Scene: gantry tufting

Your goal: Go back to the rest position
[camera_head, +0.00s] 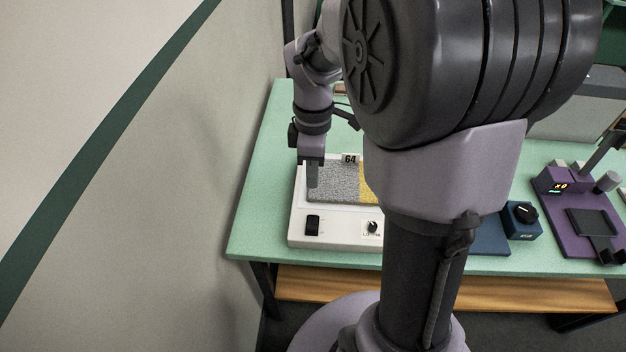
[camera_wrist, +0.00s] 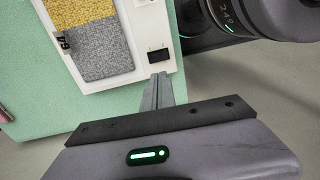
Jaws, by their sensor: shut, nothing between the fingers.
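My gripper (camera_head: 313,183) hangs pointing down over the left part of a white device in the head view, close to its grey textured patch. Its fingers are together and hold nothing. In the wrist view my gripper (camera_wrist: 160,80) shows with its closed fingers near the device's edge, by a dark switch or small display. The white device (camera_head: 340,231) sits on the green table and carries a grey and a yellow textured patch, with a "64" tag behind them. It also shows in the wrist view (camera_wrist: 128,78). Whether the fingertips touch the device, I cannot tell.
The green table (camera_head: 256,235) has a bare strip at its left end, beside a beige wall (camera_head: 190,180). To the right stand a small blue box with a black knob (camera_head: 524,219) and a purple device (camera_head: 573,238). My own arm hides the table's middle.

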